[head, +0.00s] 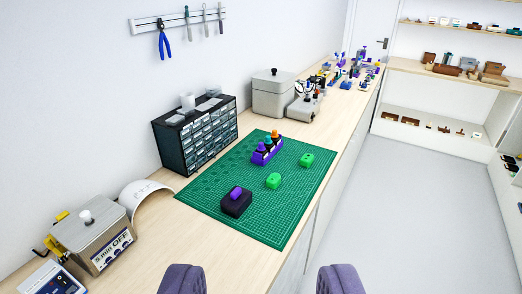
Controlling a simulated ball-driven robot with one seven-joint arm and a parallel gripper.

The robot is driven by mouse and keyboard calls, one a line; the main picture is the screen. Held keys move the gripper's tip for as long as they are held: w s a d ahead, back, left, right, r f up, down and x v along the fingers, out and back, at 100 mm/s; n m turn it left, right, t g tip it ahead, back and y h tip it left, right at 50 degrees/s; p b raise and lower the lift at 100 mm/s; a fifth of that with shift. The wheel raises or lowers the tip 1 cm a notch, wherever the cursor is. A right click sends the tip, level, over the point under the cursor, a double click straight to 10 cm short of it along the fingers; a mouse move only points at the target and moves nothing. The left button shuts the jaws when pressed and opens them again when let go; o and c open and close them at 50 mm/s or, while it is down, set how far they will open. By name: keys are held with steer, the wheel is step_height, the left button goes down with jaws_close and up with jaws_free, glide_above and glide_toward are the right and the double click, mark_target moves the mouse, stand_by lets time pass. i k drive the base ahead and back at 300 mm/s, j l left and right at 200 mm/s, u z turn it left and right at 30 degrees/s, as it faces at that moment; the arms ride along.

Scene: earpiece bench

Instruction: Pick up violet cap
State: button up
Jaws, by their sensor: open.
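A small violet piece (236,193), which looks like the violet cap, sits on a black block (237,206) near the front left of the green cutting mat (285,224). Another small violet piece (261,146) stands in a violet holder (262,158) farther back, beside dark and orange-topped pieces; I cannot tell for sure which is the cap. My gripper (262,281) shows at the bottom edge as two purple-grey fingers set wide apart. It is open and empty, well short of the mat.
A black drawer cabinet (196,133), a white curved piece (143,200) and a metal ultrasonic-cleaner-like box (95,240) line the wall side. A grey lidded box (274,93) stands behind. The mat's right front is clear.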

mark_target(260, 148)
steer(key=i+l+u, duration=0.15)
steer(key=u, duration=0.2)
steer(key=i+l+u, duration=0.15)
steer(key=u, duration=0.2)
steer(key=i+l+u, duration=0.1)
steer(key=u, duration=0.2)
steer(key=i+l+u, duration=0.1)
steer(key=l, duration=0.3)
steer(key=i+l, duration=0.2)
steer(key=l, duration=0.15)
steer(key=i+l+u, duration=0.15)
steer(key=l, duration=0.25)
steer(key=i+l+u, duration=0.1)
steer(key=l, duration=0.3)
steer(key=i+l, duration=0.1)
steer(key=l, duration=0.3)
steer(key=i+l+u, duration=0.15)
steer(key=l, duration=0.75)
steer(key=i+l, duration=0.15)
steer(key=l, duration=0.8)
steer(key=i+l+z, duration=0.2)
steer(key=i+j, duration=0.05)
steer(key=j, duration=0.05)
